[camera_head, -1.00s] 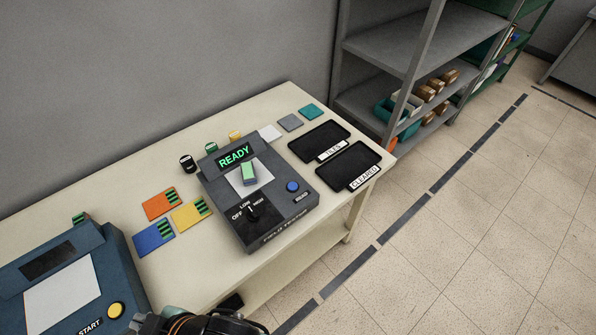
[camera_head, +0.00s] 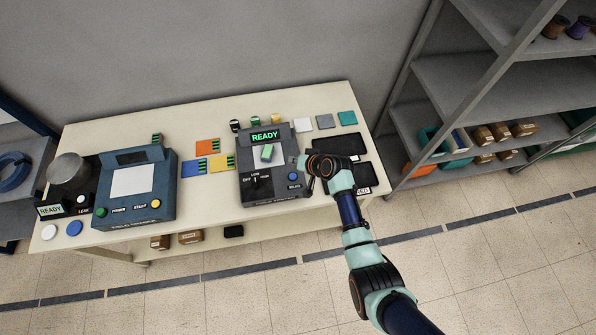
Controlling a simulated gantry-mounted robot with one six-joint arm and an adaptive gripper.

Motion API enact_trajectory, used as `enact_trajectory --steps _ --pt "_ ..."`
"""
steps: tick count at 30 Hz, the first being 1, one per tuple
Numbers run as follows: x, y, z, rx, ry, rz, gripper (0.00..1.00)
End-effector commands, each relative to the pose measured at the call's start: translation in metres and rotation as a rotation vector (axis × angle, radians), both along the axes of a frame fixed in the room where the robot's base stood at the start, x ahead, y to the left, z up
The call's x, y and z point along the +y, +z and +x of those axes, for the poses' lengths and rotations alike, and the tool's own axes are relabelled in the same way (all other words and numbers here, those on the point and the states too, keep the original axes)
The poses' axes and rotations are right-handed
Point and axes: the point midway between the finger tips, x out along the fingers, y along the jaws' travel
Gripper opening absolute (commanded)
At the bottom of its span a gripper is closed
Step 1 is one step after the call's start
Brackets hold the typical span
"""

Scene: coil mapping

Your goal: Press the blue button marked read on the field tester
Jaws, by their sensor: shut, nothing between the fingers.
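The field tester (camera_head: 246,191) is a dark grey box on the table, with READY lit in green on its screen (camera_head: 265,135). A green piece (camera_head: 267,156) lies on the tester's white pad. The blue button (camera_head: 293,177) is on the right of its front panel, with a small label below it. A selector knob (camera_head: 255,182) sits to its left. My gripper (camera_head: 306,178) is shut and empty, close to the right of the blue button. I cannot tell its height above the panel or whether it touches anything.
Black trays (camera_head: 340,146) lie right of the tester, partly hidden by my arm. Coloured cards (camera_head: 207,147) lie to its left. A blue machine (camera_head: 165,195) with a yellow START button stands further left. A grey shelf (camera_head: 450,80) stands at the right.

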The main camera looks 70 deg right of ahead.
Motion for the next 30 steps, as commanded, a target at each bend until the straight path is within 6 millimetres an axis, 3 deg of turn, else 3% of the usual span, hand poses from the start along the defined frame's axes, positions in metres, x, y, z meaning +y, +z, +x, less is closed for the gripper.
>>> enact_trajectory --steps 14,30 --pt "0.000 -0.008 0.000 0.000 0.000 0.000 0.00" --pt "0.000 -0.081 0.000 -0.001 0.001 0.000 0.00"
